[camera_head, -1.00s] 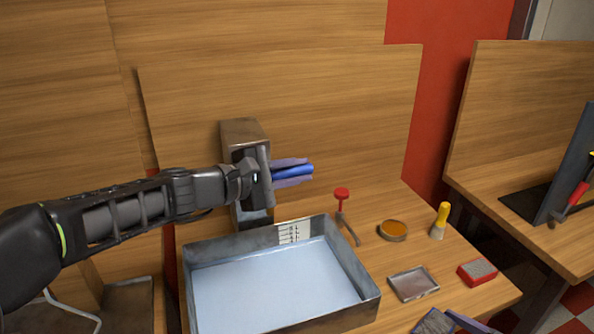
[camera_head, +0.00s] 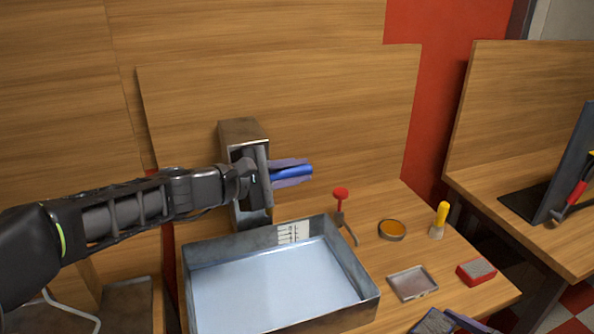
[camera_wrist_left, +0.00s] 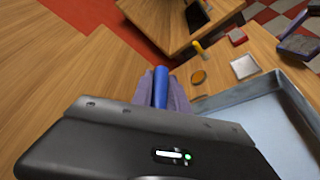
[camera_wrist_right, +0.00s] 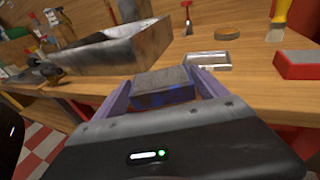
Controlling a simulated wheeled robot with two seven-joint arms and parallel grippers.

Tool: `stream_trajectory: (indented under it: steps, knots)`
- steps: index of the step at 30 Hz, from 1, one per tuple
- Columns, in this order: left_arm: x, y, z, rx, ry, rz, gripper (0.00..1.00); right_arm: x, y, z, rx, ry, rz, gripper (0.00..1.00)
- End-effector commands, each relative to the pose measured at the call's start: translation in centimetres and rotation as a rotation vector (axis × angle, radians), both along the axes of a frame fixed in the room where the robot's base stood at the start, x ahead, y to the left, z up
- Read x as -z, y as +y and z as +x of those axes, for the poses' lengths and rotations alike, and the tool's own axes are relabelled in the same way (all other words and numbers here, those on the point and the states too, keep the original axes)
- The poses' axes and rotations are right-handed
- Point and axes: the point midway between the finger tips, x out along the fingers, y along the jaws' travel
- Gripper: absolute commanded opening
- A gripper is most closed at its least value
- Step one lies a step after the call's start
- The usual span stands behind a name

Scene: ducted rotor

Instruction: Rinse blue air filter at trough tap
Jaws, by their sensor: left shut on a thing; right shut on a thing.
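My left gripper (camera_head: 290,172) is shut on a blue rod-like handle (camera_head: 293,171) in front of the grey metal post (camera_head: 238,133) behind the trough. The blue handle also shows between the purple fingers in the left wrist view (camera_wrist_left: 161,88). The metal trough (camera_head: 367,284) has a pale blue-grey inner floor. My right gripper (camera_wrist_right: 165,88) is shut on a grey, dirty-looking block with blue patches (camera_wrist_right: 165,86), seemingly the air filter. In the head view the block (camera_head: 434,322) is cut off at the bottom edge, right of the trough. I cannot make out a spout or running water.
Right of the trough are a red-topped tool (camera_head: 341,194), a round orange-topped tin (camera_head: 392,229), a yellow-handled brush (camera_head: 441,218), a shallow metal tray (camera_head: 412,283) and a red-and-grey block (camera_head: 477,271). A wooden panel (camera_head: 300,100) stands behind.

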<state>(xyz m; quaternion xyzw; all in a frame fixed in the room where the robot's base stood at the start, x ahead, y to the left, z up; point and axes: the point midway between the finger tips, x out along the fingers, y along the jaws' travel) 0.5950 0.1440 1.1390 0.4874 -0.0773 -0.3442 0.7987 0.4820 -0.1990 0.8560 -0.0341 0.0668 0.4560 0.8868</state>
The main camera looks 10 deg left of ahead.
Motion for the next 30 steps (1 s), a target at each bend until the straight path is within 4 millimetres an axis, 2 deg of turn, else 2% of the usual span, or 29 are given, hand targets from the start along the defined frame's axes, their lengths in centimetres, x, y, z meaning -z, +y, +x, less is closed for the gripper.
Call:
stream_trajectory:
  steps: [10,20,21,28,30]
  knots:
    - [0.1,-0.6,-1.3,0.241,0.001,0.000,0.00,0.2,0.0,0.0,0.000,0.000,0.000,0.41]
    - [0.0,-0.6,-1.6,0.263,0.002,0.000,0.00,0.2,0.0,0.0,0.000,0.000,0.000,0.41]
    - [0.0,-0.6,-1.5,0.263,0.002,0.000,0.23,0.2,0.0,0.0,0.000,0.000,0.000,0.41]
    - [0.0,-0.6,-1.5,0.263,0.002,0.000,0.41,0.2,0.0,0.0,0.000,0.000,0.000,0.41]
    - [0.0,-0.6,-1.5,0.262,0.001,0.000,0.41,0.2,0.0,0.0,0.000,0.000,0.000,0.41]
